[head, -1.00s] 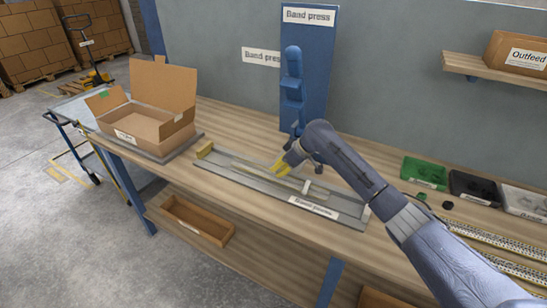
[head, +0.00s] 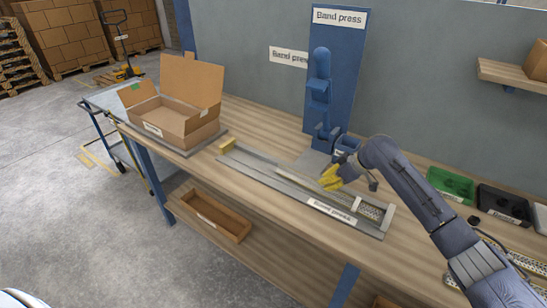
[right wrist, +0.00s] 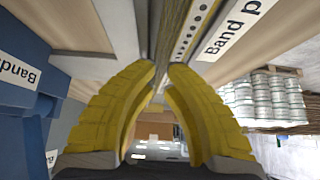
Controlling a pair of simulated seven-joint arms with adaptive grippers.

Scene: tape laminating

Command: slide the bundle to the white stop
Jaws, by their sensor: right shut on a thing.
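My right gripper (head: 331,178) is over the long grey channel (head: 255,167) on the bench, its yellow fingers pointing down into it. It is shut on the bundle (head: 293,187), a thin pale length lying along the channel. In the right wrist view, the bundle (right wrist: 164,45) runs between the two yellow fingertips. The white stop (head: 389,214) stands upright at the channel's right end, apart from the gripper. A patterned piece (head: 369,211) lies just before the stop. The bundle's exact right end is hard to make out. My left gripper is not in view.
A yellowish block (head: 227,146) sits at the channel's left end. The blue band press (head: 320,100) stands behind it. An open carton (head: 175,115) is at the left, and green (head: 450,184) and black (head: 503,203) bins are at the right.

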